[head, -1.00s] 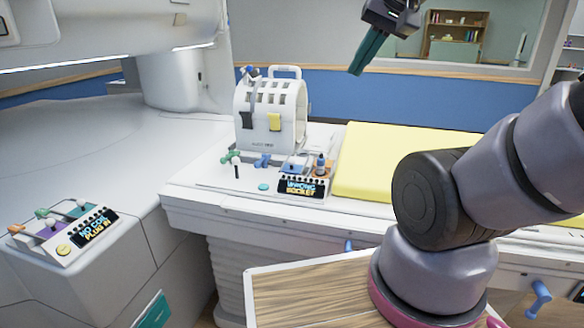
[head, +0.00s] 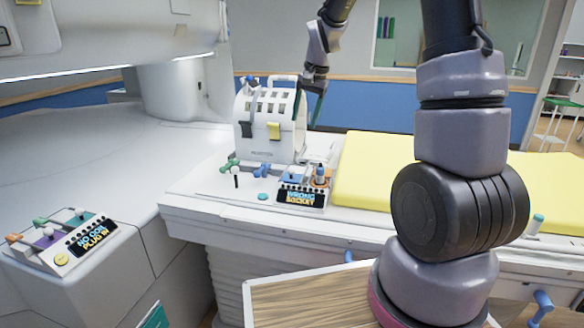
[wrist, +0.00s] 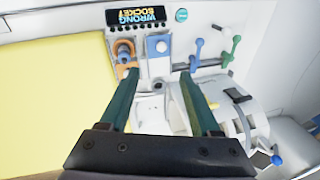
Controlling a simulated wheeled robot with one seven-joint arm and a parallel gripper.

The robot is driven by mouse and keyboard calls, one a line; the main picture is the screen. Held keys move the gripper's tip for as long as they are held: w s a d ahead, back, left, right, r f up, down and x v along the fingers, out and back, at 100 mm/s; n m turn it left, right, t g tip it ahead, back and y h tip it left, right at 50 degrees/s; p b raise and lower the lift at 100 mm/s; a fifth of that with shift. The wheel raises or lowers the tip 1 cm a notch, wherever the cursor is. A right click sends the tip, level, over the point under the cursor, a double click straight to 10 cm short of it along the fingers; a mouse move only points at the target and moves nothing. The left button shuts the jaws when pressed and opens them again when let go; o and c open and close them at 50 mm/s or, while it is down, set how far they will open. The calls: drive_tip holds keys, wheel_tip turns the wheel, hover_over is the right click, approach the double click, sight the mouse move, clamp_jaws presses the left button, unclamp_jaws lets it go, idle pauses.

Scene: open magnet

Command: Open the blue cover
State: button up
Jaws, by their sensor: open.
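The blue cover (head: 293,177) is a small flat flap on the white socket panel behind the "WRONG SOCKET" display (head: 300,197). It looks shut and lies beside an orange socket part (head: 321,181) with a blue-topped plug. In the wrist view the blue cover (wrist: 157,47) shows a round white spot, with the orange part (wrist: 124,54) to its left. My gripper (wrist: 159,78) is open and empty, its green fingers pointing towards the panel. The cover appears between and beyond the fingertips; I cannot tell the height gap.
The white coil housing (head: 268,118) stands just behind the panel. A blue lever (head: 262,171) and a green lever (head: 229,165) sit to the left. A yellow pad (head: 375,170) lies to the right. A second panel (head: 65,240) reads "NO COIL PLUG IN".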

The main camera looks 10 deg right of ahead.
drive_tip(key=g, duration=0.1)
approach(292, 172)
drive_tip(key=shift+m, duration=0.3)
drive_tip(key=f, duration=0.2)
drive_tip(key=w+a+f, duration=0.1)
drive_tip(key=f, duration=0.2)
drive_tip(key=w+f, duration=0.1)
drive_tip(key=f, duration=0.2)
drive_tip(key=shift+w+a, duration=0.15)
drive_tip(key=shift+a, duration=0.05)
clamp_jaws()
idle(0.8)
